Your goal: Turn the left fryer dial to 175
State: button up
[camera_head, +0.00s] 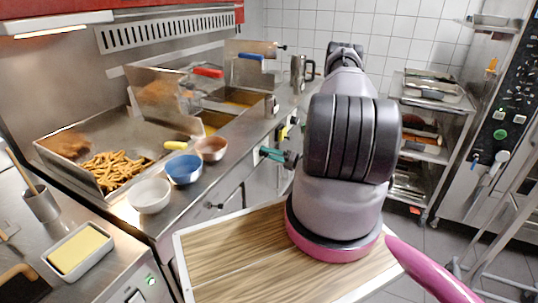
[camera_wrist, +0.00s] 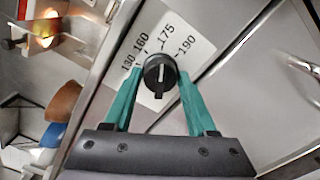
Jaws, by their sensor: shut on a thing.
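The black fryer dial (camera_wrist: 160,75) sits on a pale label plate (camera_wrist: 190,28) marked 130, 160, 175 and 190 in the wrist view. A light line on the dial's face runs roughly up the picture, toward the 175 side of the scale. I cannot tell its exact setting. My gripper (camera_wrist: 158,84) has its two teal fingers shut on the dial's sides. In the head view my gripper (camera_head: 266,154) is at the steel front of the fryer counter (camera_head: 233,160), and the dial between its fingers is too small to make out.
Blue (camera_head: 184,169), white (camera_head: 149,195) and brown (camera_head: 211,148) bowls stand along the counter edge beside the fries (camera_head: 117,168). Fryer baskets with red and blue handles are behind. A wheeled rack (camera_head: 432,125) stands at the right. Floor between is clear.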

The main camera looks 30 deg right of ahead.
dwell(0.3)
jog(key=o, duration=1.4)
jog(key=shift+c, duration=0.2)
jog(key=v, duration=1.1)
jog(key=shift+w, duration=0.1)
